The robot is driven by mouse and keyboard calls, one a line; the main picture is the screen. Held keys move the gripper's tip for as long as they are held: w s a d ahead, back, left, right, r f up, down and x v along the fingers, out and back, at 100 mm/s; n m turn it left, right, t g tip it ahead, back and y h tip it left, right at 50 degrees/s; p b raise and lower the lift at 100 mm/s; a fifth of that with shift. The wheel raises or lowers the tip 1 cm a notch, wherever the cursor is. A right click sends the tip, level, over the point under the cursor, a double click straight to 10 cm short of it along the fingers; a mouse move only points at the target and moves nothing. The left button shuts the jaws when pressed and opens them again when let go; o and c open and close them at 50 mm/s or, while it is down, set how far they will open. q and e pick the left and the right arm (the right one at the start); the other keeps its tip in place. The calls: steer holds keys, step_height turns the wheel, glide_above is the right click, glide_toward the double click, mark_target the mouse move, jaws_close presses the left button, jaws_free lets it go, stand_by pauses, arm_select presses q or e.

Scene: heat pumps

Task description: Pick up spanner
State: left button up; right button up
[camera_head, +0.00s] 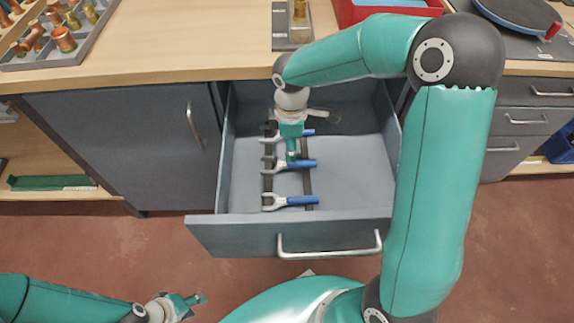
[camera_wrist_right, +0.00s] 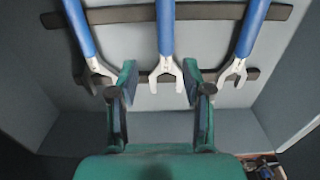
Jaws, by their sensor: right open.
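Three spanners with blue handles and silver open jaws lie side by side in the open drawer: a rear spanner (camera_head: 303,133), a middle spanner (camera_head: 302,164) and a front spanner (camera_head: 300,201). My right gripper (camera_head: 291,155) points down into the drawer, close to the middle spanner, and hides part of the drawer floor. In the right wrist view my right gripper (camera_wrist_right: 159,78) is open, with the jaw end of the central spanner (camera_wrist_right: 165,70) showing between its fingers; contact cannot be told. My left gripper (camera_head: 193,301) is low at the left, away from the drawer.
The drawer (camera_head: 230,235) has a front handle and side walls around the gripper. Dark rails (camera_head: 308,187) support the spanners. The worktop (camera_head: 180,55) overhangs the drawer's back, with a tray of copper fittings (camera_head: 75,48) at left. The drawer's right part is clear.

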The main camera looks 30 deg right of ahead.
mark_target(280, 165)
steer(key=f, duration=0.1)
steer(key=f+b, duration=0.1)
steer(key=f, duration=0.3)
steer(key=shift+s+f, duration=0.15)
steer(key=shift+s, duration=0.15)
jaws_close()
